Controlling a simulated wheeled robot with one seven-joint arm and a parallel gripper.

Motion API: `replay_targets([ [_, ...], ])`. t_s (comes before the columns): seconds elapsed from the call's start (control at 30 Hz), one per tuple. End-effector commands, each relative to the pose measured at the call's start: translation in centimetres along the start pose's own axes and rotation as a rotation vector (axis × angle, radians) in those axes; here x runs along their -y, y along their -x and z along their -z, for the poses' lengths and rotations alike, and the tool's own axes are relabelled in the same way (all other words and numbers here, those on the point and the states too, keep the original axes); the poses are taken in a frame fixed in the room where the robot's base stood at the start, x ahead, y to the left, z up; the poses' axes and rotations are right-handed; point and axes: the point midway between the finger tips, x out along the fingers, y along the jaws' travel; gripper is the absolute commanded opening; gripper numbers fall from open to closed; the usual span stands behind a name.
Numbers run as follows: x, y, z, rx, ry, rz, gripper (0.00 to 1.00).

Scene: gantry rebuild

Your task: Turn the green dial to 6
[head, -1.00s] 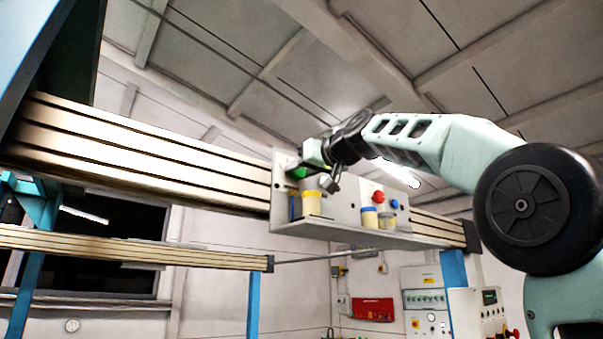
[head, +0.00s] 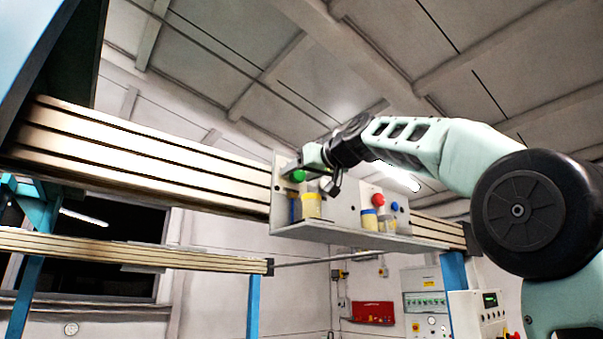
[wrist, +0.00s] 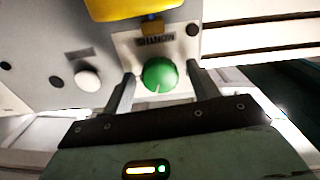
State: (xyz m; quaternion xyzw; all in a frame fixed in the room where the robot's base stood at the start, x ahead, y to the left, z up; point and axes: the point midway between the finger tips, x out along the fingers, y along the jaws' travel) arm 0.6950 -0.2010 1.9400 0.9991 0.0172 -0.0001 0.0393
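The green dial (wrist: 160,75) is mounted on a light panel, with a small label plate with dark marks beside it in the wrist view. A pale notch shows on the dial's edge nearest my gripper. It also shows as a green knob (head: 298,176) in the head view. My gripper (wrist: 162,88) is open, with one finger on each side of the dial. A gap shows between the dial and the left finger; the right finger is very close, and I cannot tell if it touches. The dial's number marks are too blurred to read.
The panel's shelf (head: 345,240) juts out below the dial and carries yellow-banded containers (head: 311,205). A red knob (head: 377,199) and a blue knob (head: 395,205) sit farther right. A white knob (wrist: 87,81) is beside the dial in the wrist view.

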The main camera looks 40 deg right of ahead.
Motion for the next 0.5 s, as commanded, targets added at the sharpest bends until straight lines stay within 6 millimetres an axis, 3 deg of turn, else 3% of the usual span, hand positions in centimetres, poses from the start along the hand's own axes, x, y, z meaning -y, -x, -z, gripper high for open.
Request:
replay_targets([
  [0.23, 0.0, 2.0, -0.2, -0.004, 0.001, 0.0, 0.59],
  [0.5, 0.0, 8.1, -0.3, -0.005, 0.001, -0.002, 0.59],
])
